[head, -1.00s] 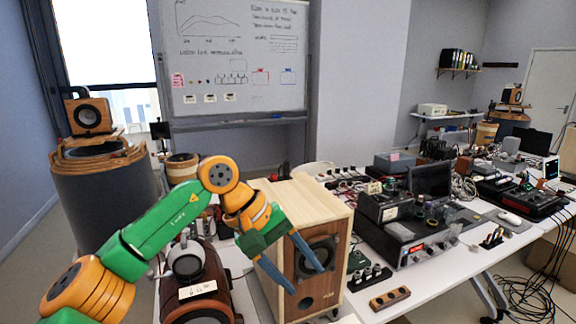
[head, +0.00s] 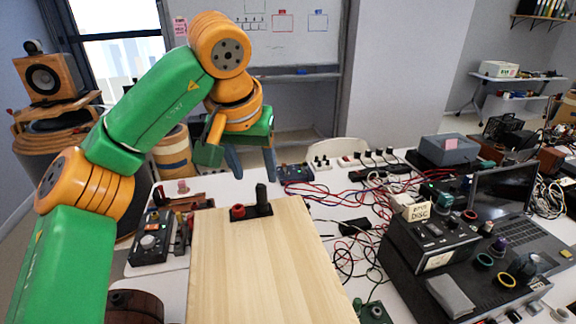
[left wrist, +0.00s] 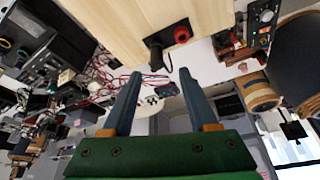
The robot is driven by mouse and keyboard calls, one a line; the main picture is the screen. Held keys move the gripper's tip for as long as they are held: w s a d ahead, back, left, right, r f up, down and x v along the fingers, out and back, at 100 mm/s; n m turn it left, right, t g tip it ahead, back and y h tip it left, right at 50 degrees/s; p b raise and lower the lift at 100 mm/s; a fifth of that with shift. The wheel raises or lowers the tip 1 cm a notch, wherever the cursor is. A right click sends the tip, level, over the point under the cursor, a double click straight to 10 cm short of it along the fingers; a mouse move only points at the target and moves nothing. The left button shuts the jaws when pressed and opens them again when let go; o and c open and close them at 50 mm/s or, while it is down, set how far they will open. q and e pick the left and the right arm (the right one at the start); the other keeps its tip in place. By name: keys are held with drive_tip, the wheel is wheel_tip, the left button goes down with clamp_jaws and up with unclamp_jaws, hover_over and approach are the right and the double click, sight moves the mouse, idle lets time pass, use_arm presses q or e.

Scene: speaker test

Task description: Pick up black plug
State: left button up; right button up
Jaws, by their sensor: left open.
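The black plug (head: 262,195) stands upright on a black base at the far edge of the light wooden speaker top (head: 258,262). A red plug (head: 238,211) is beside it on the left. My left gripper (head: 251,164) is open and empty, above and beyond the black plug, with its blue-grey fingers pointing down. In the left wrist view the black plug (left wrist: 156,57) shows just past the open fingertips (left wrist: 160,74), apart from them, with the red plug (left wrist: 181,34) near it. My right gripper is not in view.
A black meter box (head: 153,238) is left of the speaker. Red and black cables (head: 345,205) lie on the white table to the right. A stack of dark electronics (head: 425,240) is at right. The wooden top in front of the plugs is clear.

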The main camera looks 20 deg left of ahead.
sight(260, 186)
use_arm(q)
drive_tip(key=shift+w+a+f, duration=0.1)
drive_tip(key=shift+w+f, duration=0.2)
drive_tip(key=shift+w, duration=0.35)
drive_tip(key=shift+s+d+f, duration=0.1)
drive_tip(key=shift+s+f, duration=0.2)
drive_tip(key=shift+f, duration=0.2)
drive_tip(key=shift+s+d+f, duration=0.1)
drive_tip(key=shift+s+f, duration=0.2)
drive_tip(key=shift+f, duration=0.2)
drive_tip(key=x, duration=0.3)
drive_tip(key=shift+w+f, duration=0.1)
drive_tip(key=shift+w, duration=0.2)
drive_tip(key=shift+w+f, duration=0.1)
drive_tip(key=shift+w, duration=0.2)
drive_tip(key=shift+c, duration=0.6)
drive_tip(key=shift+s, duration=0.3)
clamp_jaws()
drive_tip(key=shift+w, duration=0.1)
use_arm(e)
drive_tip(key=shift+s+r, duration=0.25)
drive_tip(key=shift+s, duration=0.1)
